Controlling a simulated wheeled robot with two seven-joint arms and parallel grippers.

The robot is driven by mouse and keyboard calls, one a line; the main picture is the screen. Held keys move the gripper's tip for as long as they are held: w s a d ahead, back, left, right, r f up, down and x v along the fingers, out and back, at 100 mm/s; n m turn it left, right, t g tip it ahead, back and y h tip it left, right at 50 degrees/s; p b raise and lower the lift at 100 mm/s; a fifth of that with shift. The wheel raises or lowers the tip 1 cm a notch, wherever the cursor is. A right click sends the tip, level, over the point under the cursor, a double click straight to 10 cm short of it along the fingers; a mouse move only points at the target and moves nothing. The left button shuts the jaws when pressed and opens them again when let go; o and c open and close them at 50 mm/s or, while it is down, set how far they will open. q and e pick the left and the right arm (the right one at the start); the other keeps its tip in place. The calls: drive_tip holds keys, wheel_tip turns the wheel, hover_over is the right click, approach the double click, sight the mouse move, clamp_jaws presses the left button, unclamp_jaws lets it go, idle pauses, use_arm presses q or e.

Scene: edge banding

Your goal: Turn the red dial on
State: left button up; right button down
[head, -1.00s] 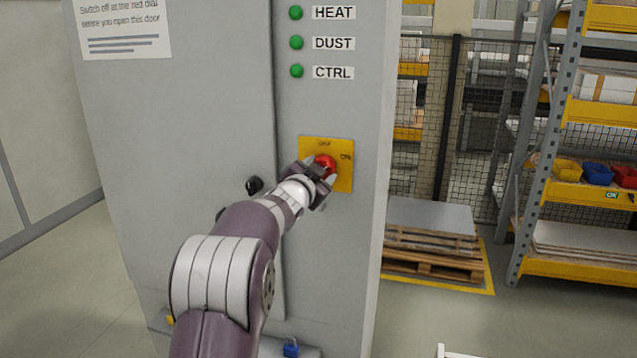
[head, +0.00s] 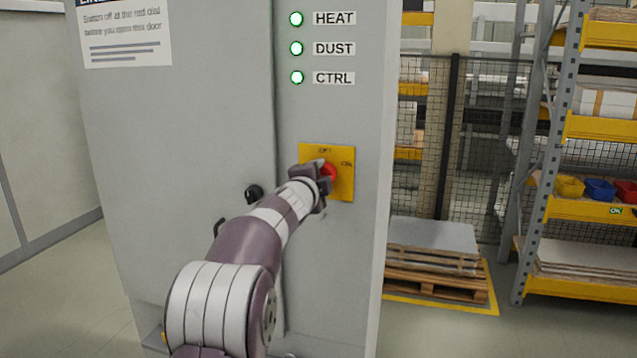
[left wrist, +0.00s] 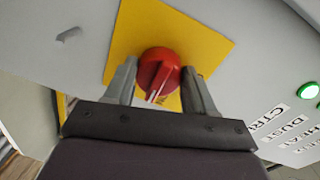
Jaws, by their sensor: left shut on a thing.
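The red dial (head: 329,172) sits on a yellow plate (head: 345,187) on the front of the grey cabinet (head: 200,140). The plate carries the labels OFF at its top and ON at its right. My left gripper (head: 325,171) is at the dial, its two fingers on either side of the knob and shut on it. In the left wrist view the red dial (left wrist: 158,72) shows between the fingertips, with a white mark on its grip bar. In the head view the gripper hides part of the dial. My right gripper is in neither view.
Three lamps labelled HEAT (head: 296,19), DUST (head: 296,48) and CTRL (head: 297,77) glow bright. A black door handle (head: 254,192) is left of my forearm. A pallet (head: 435,272) and yellow-grey shelving (head: 545,160) stand to the right.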

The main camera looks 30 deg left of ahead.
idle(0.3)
use_arm(q)
drive_tip(key=o, duration=1)
drive_tip(key=shift+o, duration=0.2)
drive_tip(key=shift+d, duration=0.1)
drive_tip(key=f+b+v, duration=0.1)
drive_tip(key=b+v, duration=0.1)
drive_tip(key=v, duration=1)
drive_tip(key=shift+s+r, duration=0.3)
drive_tip(key=shift+r, duration=0.25)
drive_tip(key=shift+d, duration=0.15)
